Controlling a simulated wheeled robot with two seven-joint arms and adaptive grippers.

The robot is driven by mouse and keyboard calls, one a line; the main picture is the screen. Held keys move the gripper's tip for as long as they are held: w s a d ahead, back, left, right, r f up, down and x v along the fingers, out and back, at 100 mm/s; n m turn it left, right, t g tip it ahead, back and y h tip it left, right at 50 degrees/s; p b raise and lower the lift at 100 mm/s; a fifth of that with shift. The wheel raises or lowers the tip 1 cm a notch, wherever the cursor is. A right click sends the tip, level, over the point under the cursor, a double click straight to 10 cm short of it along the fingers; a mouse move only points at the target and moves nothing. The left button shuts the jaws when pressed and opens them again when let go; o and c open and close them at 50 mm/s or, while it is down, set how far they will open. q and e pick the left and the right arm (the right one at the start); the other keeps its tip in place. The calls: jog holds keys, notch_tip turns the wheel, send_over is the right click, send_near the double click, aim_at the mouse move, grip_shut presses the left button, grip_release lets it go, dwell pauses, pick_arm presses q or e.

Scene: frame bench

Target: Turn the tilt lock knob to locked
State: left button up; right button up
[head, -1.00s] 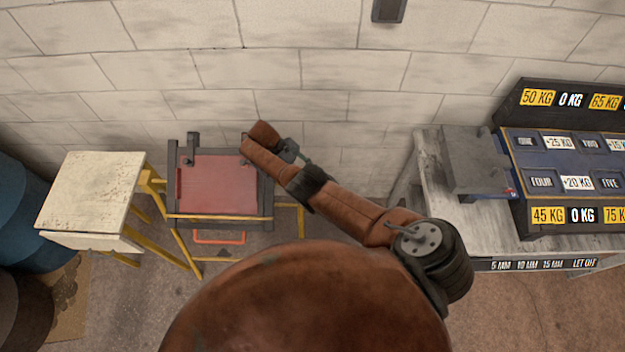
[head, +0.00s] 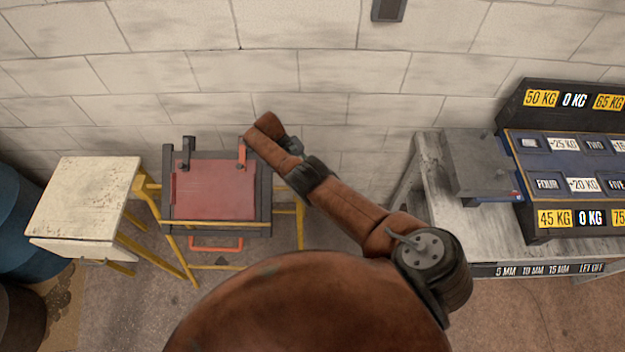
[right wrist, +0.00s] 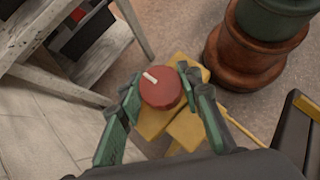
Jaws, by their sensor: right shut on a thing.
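The tilt lock knob (right wrist: 160,91) is a round red knob with a white pointer line, seen in the right wrist view in front of a yellow bracket (right wrist: 158,122). My right gripper (right wrist: 158,92) is shut on it, with one green-padded finger on each side. The pointer line is toward the upper left of the knob's face in that view. In the head view my right arm reaches to the right side of a dark frame with a red panel (head: 215,190). The knob and the right fingertips are hidden there. My left gripper is in neither view.
A white-topped stand (head: 85,195) is left of the frame. A grey bench (head: 435,195) with a weight-label board (head: 580,170) is at right. An orange handle (head: 215,246) hangs below the frame. A block wall is behind.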

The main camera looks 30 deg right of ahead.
jog(key=o, duration=1)
jog(key=shift+s+d+f, duration=0.1)
jog(key=shift+s, duration=0.2)
jog(key=shift+o, duration=0.8)
jog(key=shift+w, duration=0.15)
